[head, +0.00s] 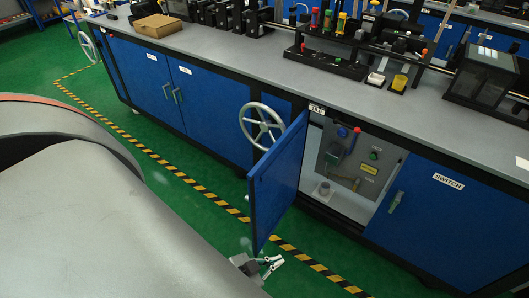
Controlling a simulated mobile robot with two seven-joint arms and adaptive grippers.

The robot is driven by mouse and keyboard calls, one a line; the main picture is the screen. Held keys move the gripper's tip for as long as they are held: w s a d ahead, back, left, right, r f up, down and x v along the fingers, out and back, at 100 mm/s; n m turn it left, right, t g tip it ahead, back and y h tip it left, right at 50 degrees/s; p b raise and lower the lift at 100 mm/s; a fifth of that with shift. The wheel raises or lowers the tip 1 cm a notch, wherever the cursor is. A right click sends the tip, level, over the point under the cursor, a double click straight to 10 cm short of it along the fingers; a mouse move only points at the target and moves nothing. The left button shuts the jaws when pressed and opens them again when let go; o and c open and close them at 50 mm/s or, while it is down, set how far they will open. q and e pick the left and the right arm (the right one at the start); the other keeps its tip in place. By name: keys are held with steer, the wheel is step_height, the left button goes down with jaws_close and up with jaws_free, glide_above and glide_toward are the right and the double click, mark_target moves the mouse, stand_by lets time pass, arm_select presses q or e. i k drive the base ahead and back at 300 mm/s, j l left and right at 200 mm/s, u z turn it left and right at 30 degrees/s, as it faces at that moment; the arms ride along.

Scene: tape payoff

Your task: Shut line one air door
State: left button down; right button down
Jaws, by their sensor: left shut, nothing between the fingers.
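A blue cabinet door (277,183) stands swung open in the middle of the head view, its outer edge out over the floor. It uncovers a compartment holding a grey panel (358,158) with a blue knob, a red part, a green button and a yellow label. A small label (317,109) above the opening is too small to read surely. My left gripper (275,264) is low in the picture, just below and right of the door's bottom corner, shut and empty. I cannot tell whether it touches the door. My right gripper is not in view.
A grey handwheel (261,124) sticks out from the cabinet front left of the open door. A closed door marked SWITCH (448,222) is to the right. The worktop (225,55) carries several fixtures. Yellow-black tape (185,178) marks the green floor.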

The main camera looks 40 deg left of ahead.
mark_target(272, 183)
steer(key=k+j, duration=0.1)
steer(key=j, duration=0.2)
steer(key=j+z, duration=0.1)
steer(key=j, duration=0.2)
steer(key=k+j, duration=0.15)
steer(key=j, duration=0.15)
steer(key=j+z, duration=0.2)
steer(key=j, duration=1.25)
steer(key=i+j+z, duration=0.1)
steer(key=j, duration=0.35)
steer(key=i+l, duration=0.05)
